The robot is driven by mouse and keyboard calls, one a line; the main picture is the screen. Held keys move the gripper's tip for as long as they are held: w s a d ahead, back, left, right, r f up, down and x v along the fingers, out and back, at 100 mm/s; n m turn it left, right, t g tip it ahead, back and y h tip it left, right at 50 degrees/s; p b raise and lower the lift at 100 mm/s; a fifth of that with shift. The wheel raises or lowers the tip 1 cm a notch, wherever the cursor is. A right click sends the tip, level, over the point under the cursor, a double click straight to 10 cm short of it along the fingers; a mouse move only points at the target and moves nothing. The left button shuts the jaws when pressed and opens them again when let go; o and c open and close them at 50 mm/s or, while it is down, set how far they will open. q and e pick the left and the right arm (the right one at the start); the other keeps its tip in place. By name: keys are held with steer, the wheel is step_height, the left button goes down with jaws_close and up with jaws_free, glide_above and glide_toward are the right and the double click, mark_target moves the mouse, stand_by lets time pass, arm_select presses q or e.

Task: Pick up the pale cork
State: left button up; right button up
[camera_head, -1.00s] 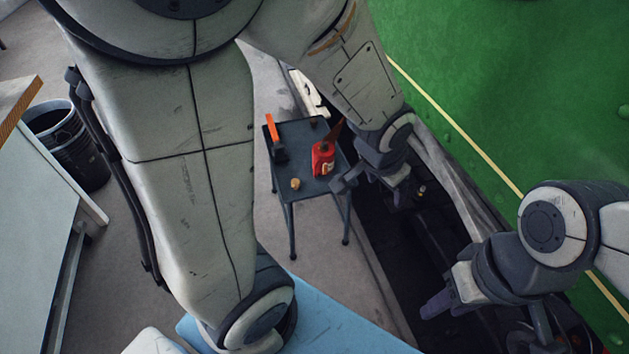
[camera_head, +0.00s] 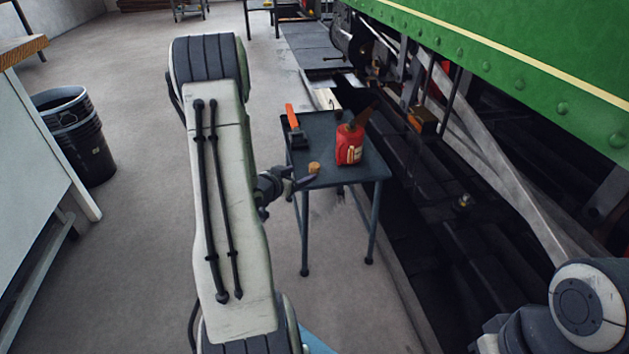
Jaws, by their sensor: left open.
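The pale cork (camera_head: 314,168) is a small tan stub on the near left part of a small dark grey table (camera_head: 348,175). My left gripper (camera_head: 306,180) is at that table's near left edge, just beside the cork on its near side. It is open, and its fingers look empty. Whether a finger touches the cork or the tabletop I cannot tell. Of my right arm, only links show at the bottom right; its fingers are out of the picture.
A red can (camera_head: 349,144) with a spout stands right of the cork. An orange-handled tool (camera_head: 295,125) lies behind it. A dark pit and the green tram (camera_head: 520,60) lie to the right. A black bin (camera_head: 75,135) stands at left.

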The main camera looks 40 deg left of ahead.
mark_target(312, 170)
arm_select(q)
steer(key=b+x, duration=0.1)
steer(key=x, duration=0.3)
steer(key=shift+w+f, duration=0.1)
steer(key=shift+w, duration=0.15)
steer(key=b+x, duration=0.3)
steer(key=x, duration=0.1)
steer(key=shift+a+f, duration=0.15)
steer(key=shift+f, duration=0.05)
steer(key=shift+w, duration=0.55)
jaws_close()
stand_by(0.5)
